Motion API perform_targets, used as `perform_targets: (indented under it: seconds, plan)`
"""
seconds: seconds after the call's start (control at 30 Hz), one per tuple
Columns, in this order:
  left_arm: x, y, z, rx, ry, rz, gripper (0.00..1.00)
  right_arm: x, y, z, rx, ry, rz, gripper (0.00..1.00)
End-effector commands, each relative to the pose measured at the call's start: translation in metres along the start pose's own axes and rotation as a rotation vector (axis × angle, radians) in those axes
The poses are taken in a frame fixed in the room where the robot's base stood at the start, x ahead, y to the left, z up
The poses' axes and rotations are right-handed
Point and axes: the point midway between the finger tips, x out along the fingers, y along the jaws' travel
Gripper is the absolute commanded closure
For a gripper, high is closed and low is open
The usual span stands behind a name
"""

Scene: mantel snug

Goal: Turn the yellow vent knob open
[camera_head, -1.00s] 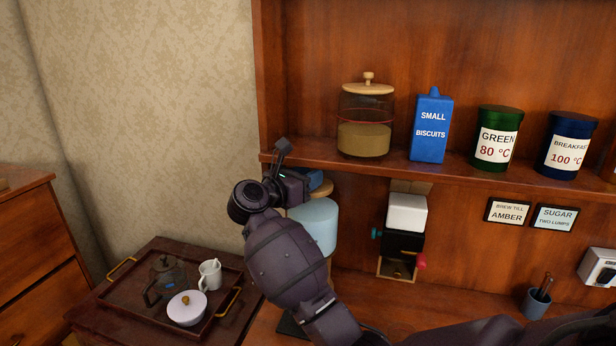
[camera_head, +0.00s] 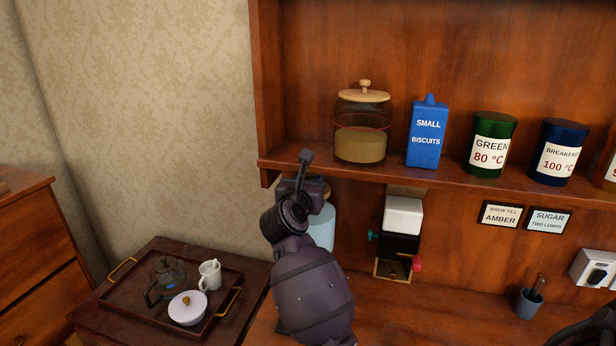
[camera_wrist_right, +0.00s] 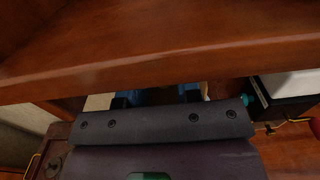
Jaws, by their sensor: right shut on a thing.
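My right gripper (camera_head: 316,194) is at the top of a light-blue vessel (camera_head: 322,226), just under the shelf's left end. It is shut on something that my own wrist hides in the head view. My left gripper is not in view.
The wooden shelf (camera_head: 440,180) runs close above my right gripper and bears a glass jar (camera_head: 361,130), a blue biscuit box (camera_head: 426,137) and tins. A black-and-white dispenser (camera_head: 402,217) hangs to the right. A tray (camera_head: 140,263) with a teapot stands lower left.

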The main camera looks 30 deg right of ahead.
Motion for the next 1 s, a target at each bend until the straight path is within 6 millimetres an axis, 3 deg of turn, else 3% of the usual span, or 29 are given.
perform_targets:
  seconds: [0.47,0.5,0.63,1.0]
  plan:
    - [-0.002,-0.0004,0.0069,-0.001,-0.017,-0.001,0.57,-0.0001,-0.0002,0.0008,0.001,-0.002,0.022,0.92]
    - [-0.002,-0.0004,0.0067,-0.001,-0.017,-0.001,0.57,-0.0001,-0.0002,0.0008,0.001,-0.002,0.022,0.67]
    - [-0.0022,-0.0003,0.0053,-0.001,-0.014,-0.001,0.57,-0.0001,-0.0002,0.0006,0.001,-0.002,0.021,0.47]
    - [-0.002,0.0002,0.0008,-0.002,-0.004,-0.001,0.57,-0.0009,0.0012,0.0,0.001,0.0,0.021,0.46]
